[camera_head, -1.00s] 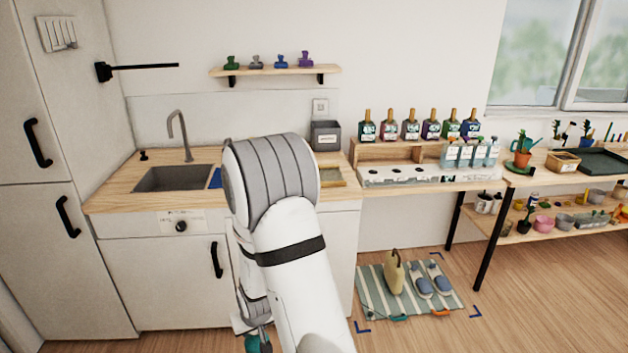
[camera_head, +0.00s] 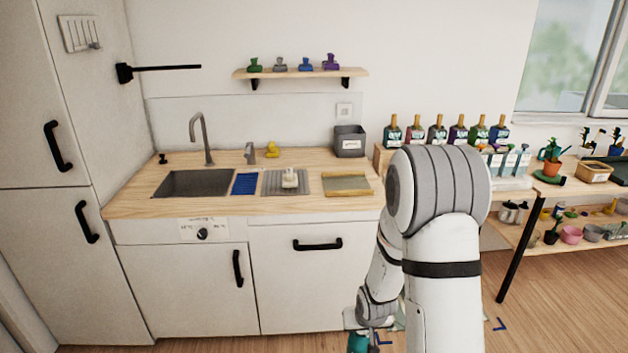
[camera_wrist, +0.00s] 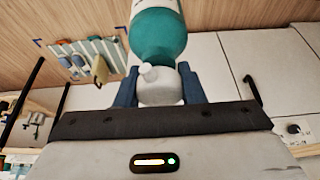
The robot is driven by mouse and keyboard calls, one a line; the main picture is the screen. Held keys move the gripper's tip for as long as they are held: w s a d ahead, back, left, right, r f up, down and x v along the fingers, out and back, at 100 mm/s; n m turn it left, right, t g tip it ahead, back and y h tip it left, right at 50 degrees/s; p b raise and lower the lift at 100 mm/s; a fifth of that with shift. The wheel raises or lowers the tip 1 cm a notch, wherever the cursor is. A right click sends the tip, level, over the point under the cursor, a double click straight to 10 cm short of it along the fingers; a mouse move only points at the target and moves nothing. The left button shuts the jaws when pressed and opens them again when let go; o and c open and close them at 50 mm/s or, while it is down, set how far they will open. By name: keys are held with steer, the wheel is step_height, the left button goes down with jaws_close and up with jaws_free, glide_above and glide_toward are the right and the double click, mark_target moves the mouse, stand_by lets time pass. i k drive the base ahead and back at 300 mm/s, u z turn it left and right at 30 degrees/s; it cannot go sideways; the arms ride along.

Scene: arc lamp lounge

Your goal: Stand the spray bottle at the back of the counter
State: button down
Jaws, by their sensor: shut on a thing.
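My gripper (camera_wrist: 158,84) is shut on the spray bottle (camera_wrist: 158,36) in the wrist view. The bottle has a teal body and a pale label, and its white top sits between the two blue-grey fingers. In the head view a teal part of the bottle (camera_head: 358,343) shows at the bottom edge, low in front of the cabinets. The rest of it is out of frame or behind my arm. The wooden counter (camera_head: 125,203) stands beyond. Its back strip is bare between a yellow duck-like object (camera_head: 272,150) and a grey bin (camera_head: 349,142).
On the counter are a sink (camera_head: 193,184), a tap (camera_head: 202,135), a blue cloth (camera_head: 245,184), a grey ribbed mat (camera_head: 272,184) with a white item, and a shallow tray (camera_head: 346,185). A wall shelf (camera_head: 300,73) hangs above.

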mark_target(324, 155)
steer(key=z, duration=0.1)
steer(key=i, duration=1)
steer(key=u, duration=0.05)
